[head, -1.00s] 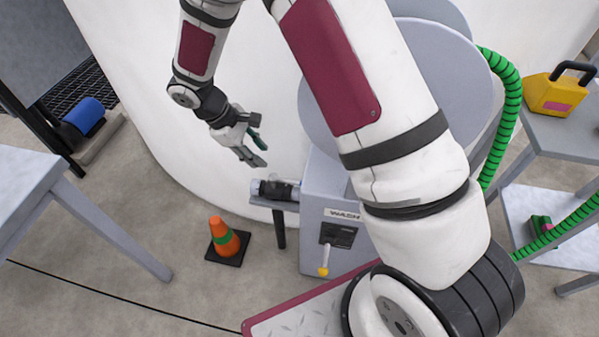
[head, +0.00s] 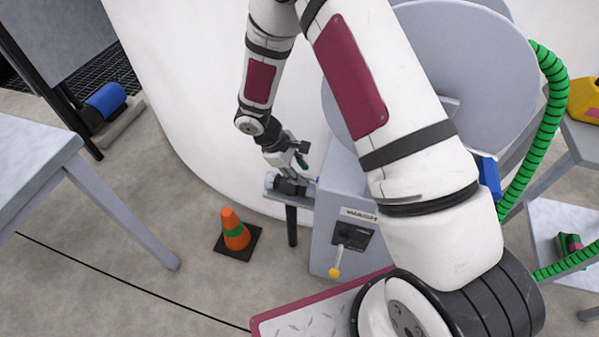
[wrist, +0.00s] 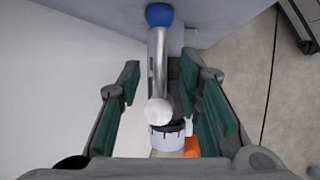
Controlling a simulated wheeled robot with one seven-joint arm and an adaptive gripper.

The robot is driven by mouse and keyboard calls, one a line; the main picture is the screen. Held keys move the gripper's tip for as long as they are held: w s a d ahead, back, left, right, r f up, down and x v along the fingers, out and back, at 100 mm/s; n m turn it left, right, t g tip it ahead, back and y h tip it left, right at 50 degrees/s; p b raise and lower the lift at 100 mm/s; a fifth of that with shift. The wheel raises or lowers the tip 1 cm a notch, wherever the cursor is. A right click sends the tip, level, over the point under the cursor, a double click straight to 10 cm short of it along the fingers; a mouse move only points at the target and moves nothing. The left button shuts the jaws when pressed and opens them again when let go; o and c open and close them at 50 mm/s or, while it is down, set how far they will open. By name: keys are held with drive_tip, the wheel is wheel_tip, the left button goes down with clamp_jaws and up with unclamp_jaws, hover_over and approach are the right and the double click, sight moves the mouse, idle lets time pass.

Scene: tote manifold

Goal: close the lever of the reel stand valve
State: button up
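In the wrist view, a metal valve lever (wrist: 159,65) with a blue ball end (wrist: 159,15) lies between my fingers, pointing to the picture's top. A pale round end is at its near end, above a dark and white valve body (wrist: 167,138). My gripper (wrist: 166,100) is open, a finger on each side of the lever, with visible gaps. In the head view, my gripper (head: 300,163) is just above the valve body (head: 287,186) beside the grey reel stand (head: 335,205); the lever is mostly hidden there, with a blue spot showing.
A yellow-tipped lever (head: 336,262) hangs down on the stand's front panel under a WASH label (head: 358,214). An orange cone (head: 235,230) stands on the floor nearby. A grey table (head: 40,165) is at left. A green hose (head: 540,130) runs at right.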

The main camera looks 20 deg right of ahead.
clamp_jaws()
idle(0.5)
drive_tip(key=m, duration=0.1)
drive_tip(key=m+g, duration=0.1)
drive_tip(key=m, duration=0.1)
drive_tip(key=a+m, duration=0.1)
drive_tip(key=shift+s+m+g+y, duration=0.3)
drive_tip(key=shift+m+g+y, duration=0.1)
drive_tip(key=m, duration=0.2)
drive_tip(key=a+m+g+y, duration=0.1)
drive_tip(key=m, duration=0.1)
drive_tip(key=shift+s+a+m, duration=0.1)
drive_tip(key=shift+a+m, duration=0.1)
drive_tip(key=shift+m, duration=0.1)
drive_tip(key=shift+w+a+m+g+y+p, duration=0.1)
drive_tip(key=shift+a+m+g+y, duration=0.15)
drive_tip(key=shift+m+y, duration=0.6)
drive_tip(key=shift+w+a+m+g+y+p, duration=0.15)
drive_tip(key=shift+a+m+y, duration=0.2)
drive_tip(key=shift+m, duration=1.15)
drive_tip(key=shift+w+a+m+g+y+p, duration=0.15)
drive_tip(key=shift+a+m+y, duration=0.3)
drive_tip(key=shift+m, duration=0.7)
drive_tip(key=shift+d, duration=0.1)
